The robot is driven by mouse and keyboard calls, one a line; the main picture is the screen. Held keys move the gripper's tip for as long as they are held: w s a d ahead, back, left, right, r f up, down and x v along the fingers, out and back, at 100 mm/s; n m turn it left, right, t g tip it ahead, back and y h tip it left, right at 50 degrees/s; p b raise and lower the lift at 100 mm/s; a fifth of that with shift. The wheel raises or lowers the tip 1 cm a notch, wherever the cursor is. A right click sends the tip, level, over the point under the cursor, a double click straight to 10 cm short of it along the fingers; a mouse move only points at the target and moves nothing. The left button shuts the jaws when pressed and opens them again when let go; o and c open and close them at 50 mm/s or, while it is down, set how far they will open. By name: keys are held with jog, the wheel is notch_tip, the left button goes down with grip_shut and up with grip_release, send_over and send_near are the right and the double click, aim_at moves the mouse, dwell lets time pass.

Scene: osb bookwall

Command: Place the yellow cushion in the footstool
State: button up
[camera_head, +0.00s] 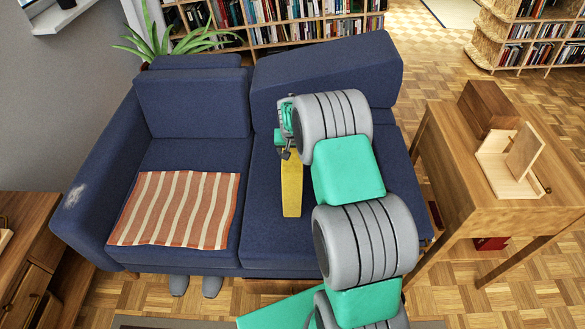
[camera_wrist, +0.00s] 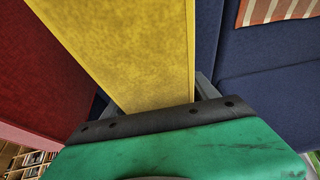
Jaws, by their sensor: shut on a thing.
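The yellow cushion (camera_head: 291,185) hangs on edge over the right seat of the blue sofa (camera_head: 195,105), seen nearly side-on. My gripper (camera_head: 286,150) is shut on its upper end. In the wrist view the cushion (camera_wrist: 130,50) fills the middle, running up from the gripper's dark edge (camera_wrist: 155,120). I cannot tell whether its lower end touches the seat. I cannot make out a footstool in either view; my arm hides part of the sofa's right side and the floor in front of it.
A striped orange cloth (camera_head: 178,208) lies on the left seat. A wooden table (camera_head: 470,185) with an open box (camera_head: 512,165) stands right of the sofa. A red surface (camera_wrist: 40,75) lies beside the cushion in the wrist view. Slippers (camera_head: 195,287) are on the floor.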

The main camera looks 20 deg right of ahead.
grip_shut()
jog(key=shift+r, duration=0.1)
